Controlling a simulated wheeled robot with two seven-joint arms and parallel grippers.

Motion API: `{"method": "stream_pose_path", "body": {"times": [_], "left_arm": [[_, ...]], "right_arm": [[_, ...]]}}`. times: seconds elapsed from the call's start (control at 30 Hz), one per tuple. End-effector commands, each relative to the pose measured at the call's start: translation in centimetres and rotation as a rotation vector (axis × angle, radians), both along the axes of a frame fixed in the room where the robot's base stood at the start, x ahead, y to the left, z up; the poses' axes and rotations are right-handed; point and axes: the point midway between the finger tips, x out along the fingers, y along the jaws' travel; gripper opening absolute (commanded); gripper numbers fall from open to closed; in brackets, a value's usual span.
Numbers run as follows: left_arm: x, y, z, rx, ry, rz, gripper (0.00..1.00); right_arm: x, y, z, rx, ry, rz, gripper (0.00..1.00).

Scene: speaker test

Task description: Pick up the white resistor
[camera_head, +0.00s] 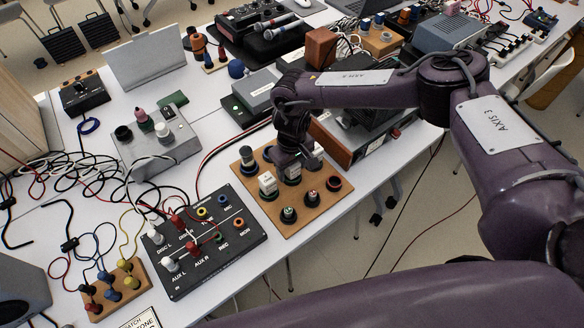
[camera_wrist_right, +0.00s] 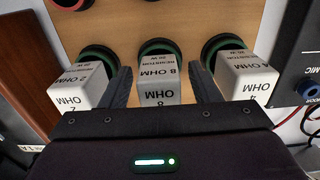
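Three white block resistors stand in dark green-rimmed sockets on a wooden board (camera_head: 284,224). In the wrist view they read 2 OHM (camera_wrist_right: 82,88), 8 OHM (camera_wrist_right: 158,82) and 4 OHM (camera_wrist_right: 243,80). My right gripper (camera_wrist_right: 160,76) is open, with one finger on each side of the 8 OHM resistor and a narrow gap visible at each side. In the head view my right gripper (camera_head: 291,163) hangs over the board and hides much of the middle resistor. Another white resistor (camera_head: 267,184) stands to its left. My left gripper is not in view.
A black patch panel (camera_head: 200,262) with plugs and sockets lies left of the board. A wood-sided amplifier (camera_head: 335,143) stands close behind it on the right. The board also carries a dark spool-like part (camera_head: 247,156) and small round terminals. Loose cables cover the left table.

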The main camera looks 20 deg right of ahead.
Motion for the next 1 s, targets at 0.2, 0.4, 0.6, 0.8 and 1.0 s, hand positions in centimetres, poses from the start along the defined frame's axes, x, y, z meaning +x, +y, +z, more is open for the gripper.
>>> {"method": "stream_pose_path", "body": {"times": [0.2, 0.4, 0.6, 0.8, 1.0], "left_arm": [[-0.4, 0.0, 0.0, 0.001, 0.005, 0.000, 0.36], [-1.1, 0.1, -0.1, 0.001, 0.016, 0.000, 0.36], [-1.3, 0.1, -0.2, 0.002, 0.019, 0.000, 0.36], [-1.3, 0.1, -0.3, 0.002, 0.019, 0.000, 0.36], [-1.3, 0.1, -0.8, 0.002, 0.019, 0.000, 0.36]], "right_arm": [[0.0, 0.0, 0.0, 0.000, 0.000, 0.000, 0.27], [0.0, 0.0, 0.0, 0.000, -0.001, 0.000, 0.09], [0.0, 0.0, 0.2, 0.000, -0.001, 0.000, 0.09], [0.1, 0.0, 1.5, 0.002, -0.002, -0.002, 0.09], [0.2, 0.0, 5.5, 0.004, -0.005, 0.000, 0.09]]}}
